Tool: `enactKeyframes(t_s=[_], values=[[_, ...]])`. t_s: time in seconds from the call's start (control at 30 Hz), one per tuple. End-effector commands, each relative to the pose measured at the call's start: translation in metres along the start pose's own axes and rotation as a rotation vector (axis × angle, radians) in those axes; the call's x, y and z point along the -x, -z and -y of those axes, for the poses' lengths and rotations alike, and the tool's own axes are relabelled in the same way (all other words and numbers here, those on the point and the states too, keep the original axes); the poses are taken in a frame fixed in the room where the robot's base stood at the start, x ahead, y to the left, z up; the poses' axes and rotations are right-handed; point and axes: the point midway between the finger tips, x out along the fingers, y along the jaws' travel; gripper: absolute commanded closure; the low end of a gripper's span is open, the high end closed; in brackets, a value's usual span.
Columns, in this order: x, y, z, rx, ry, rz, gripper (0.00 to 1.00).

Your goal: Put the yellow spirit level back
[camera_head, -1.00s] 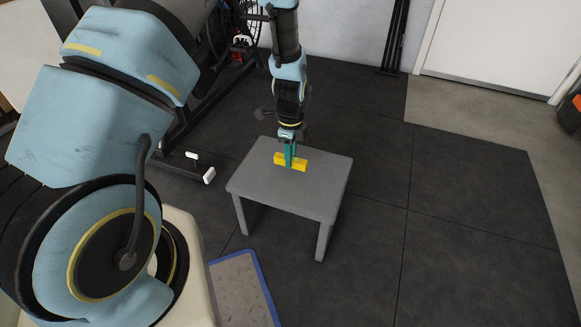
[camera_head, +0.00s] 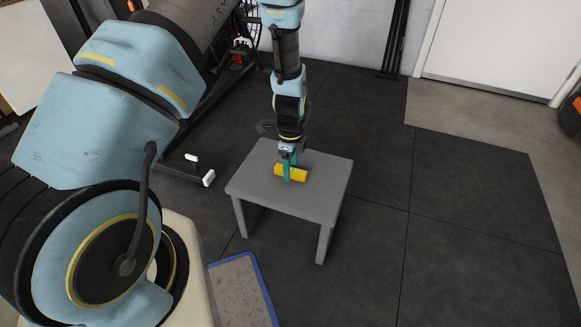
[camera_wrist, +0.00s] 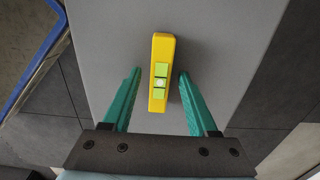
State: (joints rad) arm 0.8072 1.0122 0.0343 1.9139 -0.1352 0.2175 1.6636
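The yellow spirit level (camera_head: 299,175) is on or just above the grey table (camera_head: 328,183); the head view does not settle which. In the wrist view the level (camera_wrist: 162,45) lies lengthwise between my fingers, with its green vial window facing the camera. My gripper (camera_head: 289,174) points down over the table with its teal fingers around the level. In the wrist view my gripper (camera_wrist: 159,73) is open, one finger on each side of the level, with a visible gap on both sides. The fingers partly hide the level in the head view.
The tabletop is otherwise bare. A blue-edged mat (camera_head: 241,290) lies on the dark floor in front of the table. A black frame with white feet (camera_head: 208,178) stands left of it. The floor to the right is clear.

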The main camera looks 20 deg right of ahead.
Motion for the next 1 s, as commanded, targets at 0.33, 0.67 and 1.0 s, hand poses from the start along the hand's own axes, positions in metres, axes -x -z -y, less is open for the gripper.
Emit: enactKeyframes(t_s=[0.33,0.67,1.0], values=[[0.010,0.000,0.001,-0.001,0.001,0.000,0.41],[0.077,0.000,0.001,0.000,0.004,-0.001,0.41],[0.120,0.000,0.000,0.001,0.001,0.000,0.41]])
